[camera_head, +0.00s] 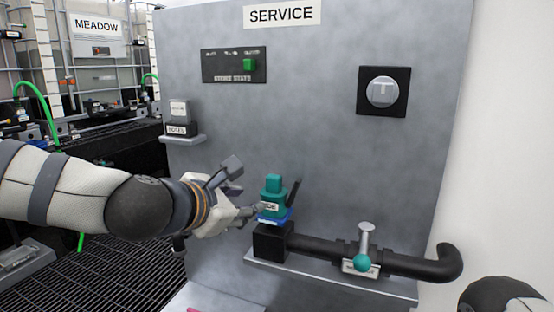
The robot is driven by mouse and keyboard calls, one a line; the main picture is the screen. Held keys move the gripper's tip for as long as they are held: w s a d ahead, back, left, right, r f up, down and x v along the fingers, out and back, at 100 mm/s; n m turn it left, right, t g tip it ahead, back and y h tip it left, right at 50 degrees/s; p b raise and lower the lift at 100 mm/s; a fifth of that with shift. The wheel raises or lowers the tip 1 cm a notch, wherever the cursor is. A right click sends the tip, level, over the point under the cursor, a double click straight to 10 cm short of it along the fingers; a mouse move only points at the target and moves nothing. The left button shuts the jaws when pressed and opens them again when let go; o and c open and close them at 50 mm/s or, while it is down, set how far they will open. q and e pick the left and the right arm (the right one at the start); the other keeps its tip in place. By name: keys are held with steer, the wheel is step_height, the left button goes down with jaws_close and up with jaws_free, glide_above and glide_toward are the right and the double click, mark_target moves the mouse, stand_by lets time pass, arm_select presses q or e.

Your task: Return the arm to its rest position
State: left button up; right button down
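My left arm (75,190) reaches in from the left across the front of the grey service panel. My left gripper (241,188) is open, its fingers spread. One finger points up and the other reaches toward the teal fitting (273,186) on the black pipe block (270,241). The lower fingertip overlaps the fitting's left edge in the picture; I cannot tell whether it touches. Nothing shows between the fingers. A dark rounded part of my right arm (502,295) shows at the lower right corner; its gripper is out of view.
A black pipe (415,266) with a teal-knobbed valve (362,262) runs along a low ledge (335,275). The panel (310,120) carries a green switch (249,65) and a grey dial (381,92). A small shelf (183,139) holds a box. Dark grating lies at the lower left.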

arm_select(q)
steer(key=s+a+f+m+g+y, duration=0.15)
steer(key=s+f+m, duration=0.35)
steer(key=f, duration=0.5)
steer(key=s+f+m+g, duration=0.2)
steer(key=s+f+g, duration=0.1)
steer(key=s+f, duration=0.5)
steer(key=s+a+f+m+g+y, duration=0.1)
steer(key=s+f+m+g, duration=0.4)
steer(key=f, duration=0.6)
steer(key=s+a+f+m+g+y, duration=0.1)
steer(key=s+a+m, duration=0.3)
steer(key=s, duration=0.6)
steer(key=s+a+f+m+g+p, duration=0.1)
steer(key=s+a+f+m, duration=0.3)
steer(key=s, duration=0.7)
steer(key=s+a+f+m+g+y, duration=0.1)
steer(key=s+a+f+m+g, duration=0.2)
steer(key=s, duration=0.7)
steer(key=shift+s+a+m+y+p, duration=0.2)
steer(key=shift+a+m+y+p, duration=0.15)
steer(key=shift+a+m, duration=0.25)
arm_select(e)
steer(key=shift+w+r+t, duration=0.5)
steer(key=shift+w+r, duration=0.6)
arm_select(q)
steer(key=shift+a, duration=0.1)
